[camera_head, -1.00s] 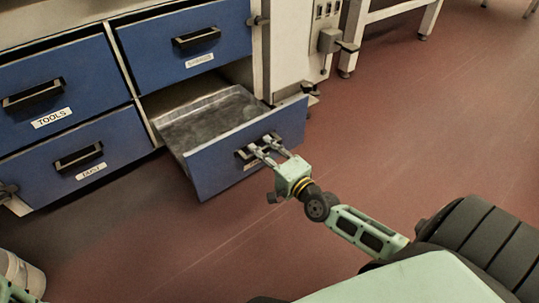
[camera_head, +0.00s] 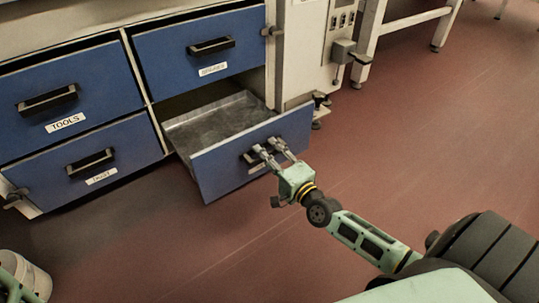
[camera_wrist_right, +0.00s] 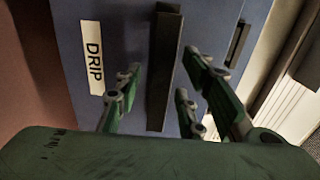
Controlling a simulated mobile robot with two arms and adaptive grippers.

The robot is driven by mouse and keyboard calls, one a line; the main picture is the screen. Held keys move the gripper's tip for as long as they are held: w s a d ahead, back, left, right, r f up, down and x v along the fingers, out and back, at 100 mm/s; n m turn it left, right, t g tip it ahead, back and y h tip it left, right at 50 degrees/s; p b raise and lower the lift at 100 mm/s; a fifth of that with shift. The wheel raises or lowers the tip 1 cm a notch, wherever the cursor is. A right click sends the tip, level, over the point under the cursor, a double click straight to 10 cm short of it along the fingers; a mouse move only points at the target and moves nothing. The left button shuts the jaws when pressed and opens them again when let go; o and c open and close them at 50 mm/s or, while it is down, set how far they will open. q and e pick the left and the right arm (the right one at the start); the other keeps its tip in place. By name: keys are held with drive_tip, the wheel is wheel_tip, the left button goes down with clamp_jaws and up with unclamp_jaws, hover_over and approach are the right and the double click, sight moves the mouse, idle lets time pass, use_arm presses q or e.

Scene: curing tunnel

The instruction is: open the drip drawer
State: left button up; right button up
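The drip drawer (camera_head: 225,171) stands pulled out of the lower right bay, its grey metal tray (camera_head: 214,121) showing and looking empty. Its front is blue; the DRIP label (camera_wrist_right: 93,57) shows in the right wrist view. My right gripper (camera_head: 271,149) is at the drawer's dark handle (camera_wrist_right: 166,65), partly hidden behind the fingers in the head view. In the right wrist view my right gripper (camera_wrist_right: 157,80) has its fingers spread on both sides of the handle bar. A gap shows on the label side; contact on the other side is unclear. My left gripper is out of view.
Closed blue drawers, including the TOOLS drawer (camera_head: 66,92), stand to the left and above. A grey box (camera_head: 342,50) juts from the pale cabinet at the right. A pale bucket (camera_head: 37,284) is at the lower left. Red floor in front is clear.

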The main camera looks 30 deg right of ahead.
drive_tip(key=s+d, duration=0.1)
drive_tip(key=s, duration=1.1)
